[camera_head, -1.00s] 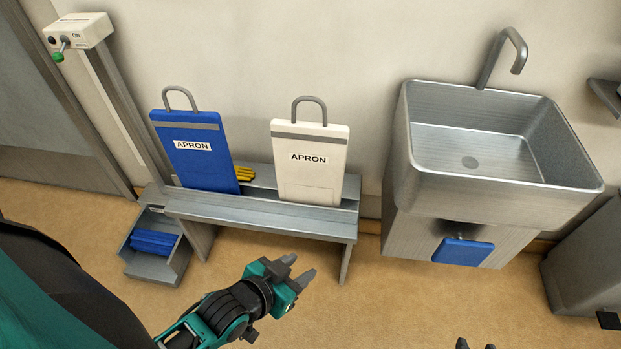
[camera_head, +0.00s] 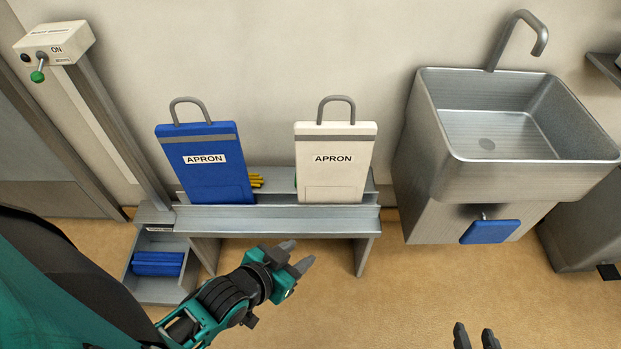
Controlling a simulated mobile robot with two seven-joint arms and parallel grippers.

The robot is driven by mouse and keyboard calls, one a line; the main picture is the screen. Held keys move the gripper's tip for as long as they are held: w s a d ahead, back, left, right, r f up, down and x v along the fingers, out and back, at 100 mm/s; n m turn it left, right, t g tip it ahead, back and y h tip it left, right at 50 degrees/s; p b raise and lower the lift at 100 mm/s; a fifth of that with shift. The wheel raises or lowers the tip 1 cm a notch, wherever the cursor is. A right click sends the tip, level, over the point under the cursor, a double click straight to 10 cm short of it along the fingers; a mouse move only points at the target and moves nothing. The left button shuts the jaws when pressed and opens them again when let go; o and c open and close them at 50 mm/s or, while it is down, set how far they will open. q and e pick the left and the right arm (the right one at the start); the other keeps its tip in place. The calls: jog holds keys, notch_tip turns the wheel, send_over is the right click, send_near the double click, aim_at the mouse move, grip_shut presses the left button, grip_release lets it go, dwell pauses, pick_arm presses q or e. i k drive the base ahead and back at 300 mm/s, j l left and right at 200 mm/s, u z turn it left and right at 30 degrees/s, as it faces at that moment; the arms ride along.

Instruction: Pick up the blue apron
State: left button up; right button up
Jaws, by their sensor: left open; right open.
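The blue apron (camera_head: 205,178) is a flat blue panel with a white APRON label and a grey loop handle (camera_head: 189,103) on top. It stands upright, leaning slightly, in the left part of the grey metal bench (camera_head: 280,222). My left gripper (camera_head: 296,257) is open and empty, in front of the bench and below and to the right of the blue apron, apart from it. My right gripper (camera_head: 475,338) is open at the bottom edge, well to the right; only its fingertips show.
A white apron (camera_head: 334,180) stands on the bench's right, with yellow items (camera_head: 257,181) between the aprons. A sink (camera_head: 520,150) with a blue pad (camera_head: 490,232) is at right. A bin (camera_head: 160,286) with blue items and a switch post (camera_head: 118,130) are at left.

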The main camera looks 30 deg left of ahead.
aim_at(207, 158)
jog(key=k+j, duration=0.1)
jog(key=j, duration=0.75)
jog(key=k+j, duration=0.15)
jog(key=j, duration=0.3)
jog(key=j+z, duration=0.1)
jog(key=j, duration=0.3)
jog(key=k, duration=0.05)
